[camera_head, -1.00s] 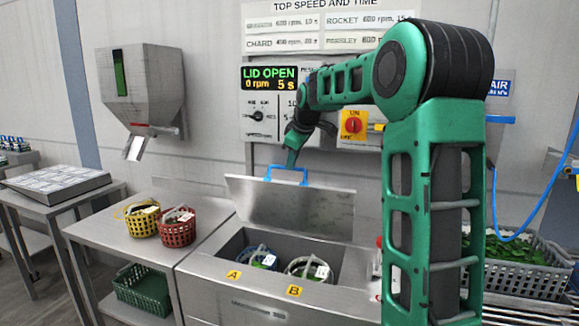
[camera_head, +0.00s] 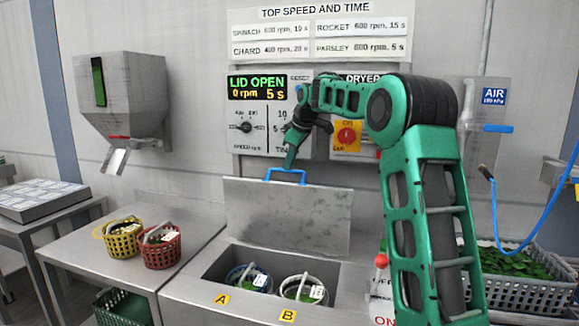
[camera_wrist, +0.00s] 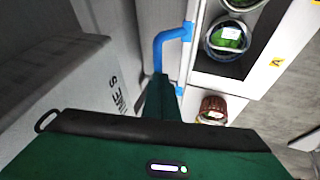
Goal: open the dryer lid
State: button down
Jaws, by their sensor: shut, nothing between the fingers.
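The dryer lid (camera_head: 290,215) is a grey metal panel standing raised at the back of the dryer (camera_head: 200,290). A blue handle (camera_head: 286,176) runs along its top edge; it also shows in the wrist view (camera_wrist: 168,48). The display (camera_head: 257,87) reads LID OPEN, 0 rpm, 5 s. My gripper (camera_head: 291,160) is shut and empty, pointing down just above and behind the handle; I cannot tell if it touches. In the wrist view its green finger (camera_wrist: 160,98) lies beside the handle. Two baskets sit in the open well, at A (camera_head: 246,280) and B (camera_head: 300,288).
A yellow basket (camera_head: 123,238) and a red basket (camera_head: 160,248) stand on the left table. A grey hopper (camera_head: 122,95) hangs on the wall above. A crate of greens (camera_head: 515,280) is at right. The control panel (camera_head: 265,140) is close behind my gripper.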

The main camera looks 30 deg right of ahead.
jog(key=v, duration=1.3)
jog(key=s+a+f+m+g, duration=0.1)
jog(key=s+f+m, duration=0.4)
jog(key=s+f, duration=0.5)
jog(key=s+a+f+m+g, duration=0.1)
jog(key=s+f+m, duration=0.3)
jog(key=s+f, duration=0.6)
jog(key=s+a+f+m+g, duration=0.1)
jog(key=s+f, duration=0.9)
jog(key=s, duration=2)
jog(key=m+g, duration=0.2)
jog(key=m, duration=0.2)
jog(key=shift+s+a+f+m+g, duration=0.2)
jog(key=shift+a+f+m+g, duration=0.05)
jog(key=shift+f+m+g, duration=0.05)
jog(key=shift+w+f, duration=0.2)
jog(key=shift+w, duration=0.45)
